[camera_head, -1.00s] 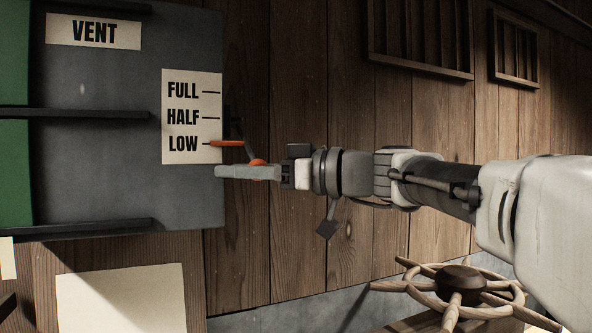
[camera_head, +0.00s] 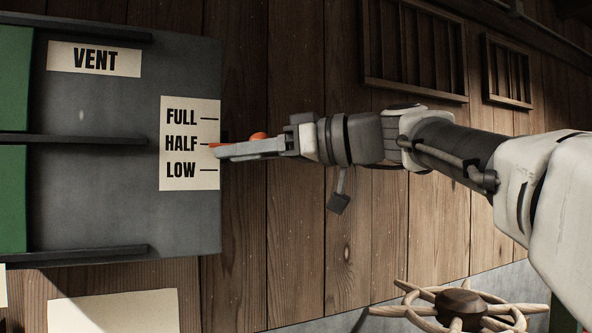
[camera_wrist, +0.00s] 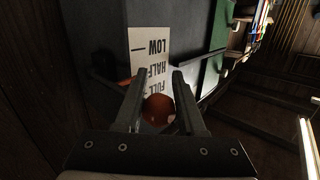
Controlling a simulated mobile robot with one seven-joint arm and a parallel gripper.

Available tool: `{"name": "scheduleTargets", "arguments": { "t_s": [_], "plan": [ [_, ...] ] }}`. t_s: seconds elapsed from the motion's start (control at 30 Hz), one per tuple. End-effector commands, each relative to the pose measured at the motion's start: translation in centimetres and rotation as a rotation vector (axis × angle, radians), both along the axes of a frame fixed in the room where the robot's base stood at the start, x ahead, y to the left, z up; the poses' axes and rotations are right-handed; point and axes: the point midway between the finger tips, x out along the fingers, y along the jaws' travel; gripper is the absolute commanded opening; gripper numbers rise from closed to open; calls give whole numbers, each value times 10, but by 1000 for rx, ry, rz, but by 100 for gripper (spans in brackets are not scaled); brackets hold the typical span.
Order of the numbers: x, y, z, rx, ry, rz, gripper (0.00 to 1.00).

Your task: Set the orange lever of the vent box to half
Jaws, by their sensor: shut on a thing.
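The grey vent box (camera_head: 100,200) fills the left of the head view. Its white scale plate (camera_head: 190,105) reads FULL, HALF and LOW from top to bottom. The orange lever's pointer tip (camera_head: 213,145) is level with the HALF mark, partly hidden by my gripper (camera_head: 232,150). The lever's round orange knob (camera_head: 258,137) shows above the fingers. In the wrist view the knob (camera_wrist: 158,109) sits between my two fingers, which are shut on it. Part of the orange pointer (camera_wrist: 125,82) shows beside the left finger there, and the plate appears upside down.
Dark ledges (camera_head: 90,139) jut out across the box front, left of the plate. A wooden spoked wheel (camera_head: 460,308) stands at the lower right. Slatted wall vents (camera_head: 415,45) are at upper right. The plank wall between is bare.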

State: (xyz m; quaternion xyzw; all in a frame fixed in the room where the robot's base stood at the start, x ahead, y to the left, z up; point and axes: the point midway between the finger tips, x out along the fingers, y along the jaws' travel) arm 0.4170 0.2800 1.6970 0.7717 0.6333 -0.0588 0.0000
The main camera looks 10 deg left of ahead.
Motion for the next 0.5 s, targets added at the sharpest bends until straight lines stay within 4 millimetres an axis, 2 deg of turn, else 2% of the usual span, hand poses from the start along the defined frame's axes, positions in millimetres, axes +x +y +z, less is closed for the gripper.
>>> {"name": "scheduleTargets", "arguments": {
  "t_s": [0.13, 0.5],
  "plan": [
    [-1, -2, 10, 5, -7, -3, 0],
    [-1, -1, 11, 5, -5, -1, 0]
  ]
}}
